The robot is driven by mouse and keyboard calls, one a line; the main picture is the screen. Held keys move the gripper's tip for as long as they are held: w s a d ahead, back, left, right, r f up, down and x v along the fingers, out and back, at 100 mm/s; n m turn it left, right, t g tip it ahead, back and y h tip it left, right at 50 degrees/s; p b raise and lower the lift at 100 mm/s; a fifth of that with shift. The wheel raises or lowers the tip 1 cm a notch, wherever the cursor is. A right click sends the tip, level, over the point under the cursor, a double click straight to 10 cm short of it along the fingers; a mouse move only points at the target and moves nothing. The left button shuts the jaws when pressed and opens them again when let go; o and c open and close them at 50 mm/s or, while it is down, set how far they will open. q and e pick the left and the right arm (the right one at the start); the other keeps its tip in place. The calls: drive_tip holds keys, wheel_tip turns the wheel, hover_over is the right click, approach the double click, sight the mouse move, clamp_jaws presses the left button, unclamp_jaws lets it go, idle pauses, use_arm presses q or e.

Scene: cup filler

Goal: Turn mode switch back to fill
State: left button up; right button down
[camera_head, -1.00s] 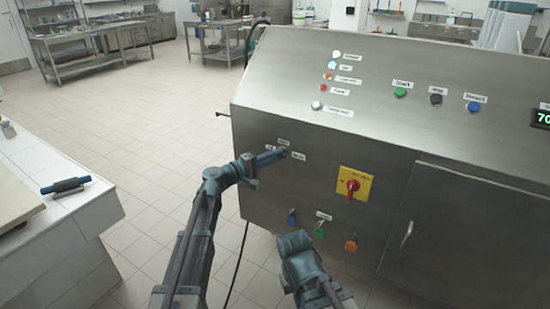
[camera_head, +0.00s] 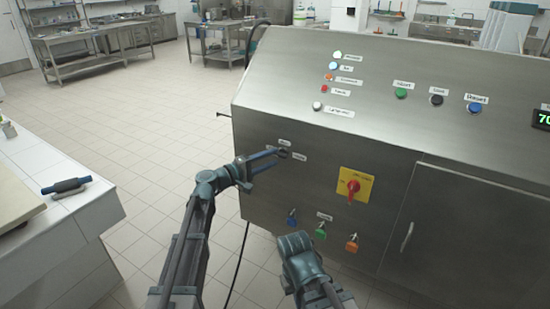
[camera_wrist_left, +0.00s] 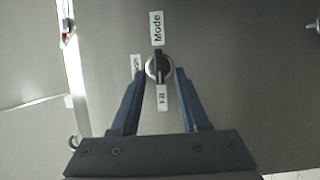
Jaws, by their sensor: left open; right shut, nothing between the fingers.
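The mode switch (camera_wrist_left: 158,67) is a round knob with a dark handle, on the machine's front panel. In the left wrist view the handle lies up and down in the picture, its lower end towards the Fill label (camera_wrist_left: 162,97). My right gripper (camera_head: 297,248) is shut and empty, low before the machine.
A red rotary switch on a yellow plate (camera_head: 355,184) is right of the mode switch. A white tiled counter (camera_head: 95,207) stands at the left, with clear floor between.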

use_arm(q)
drive_tip(key=v, duration=1.1)
drive_tip(key=shift+s+a, duration=0.2)
drive_tip(key=s+d+f+m+g+y+p, duration=0.2)
drive_tip(key=s+d+m+g+y+p, duration=0.25)
drive_tip(key=s, duration=0.45)
drive_tip(key=s+d+f+m+g+y+p, duration=0.25)
drive_tip(key=s+d+g+p, duration=0.25)
drive_tip(key=s+d+p, duration=0.35)
drive_tip(key=s+a+r+m+g+y+p, duration=0.2)
drive_tip(key=s+a+m+y+p, duration=0.2)
drive_tip(key=s+a+y+p, duration=0.3)
drive_tip(key=s+y, duration=0.1)
drive_tip(key=s, duration=0.3)
drive_tip(key=shift+r+y, duration=0.3)
drive_tip(key=shift+r, duration=0.05)
drive_tip(key=shift+s, duration=0.1)
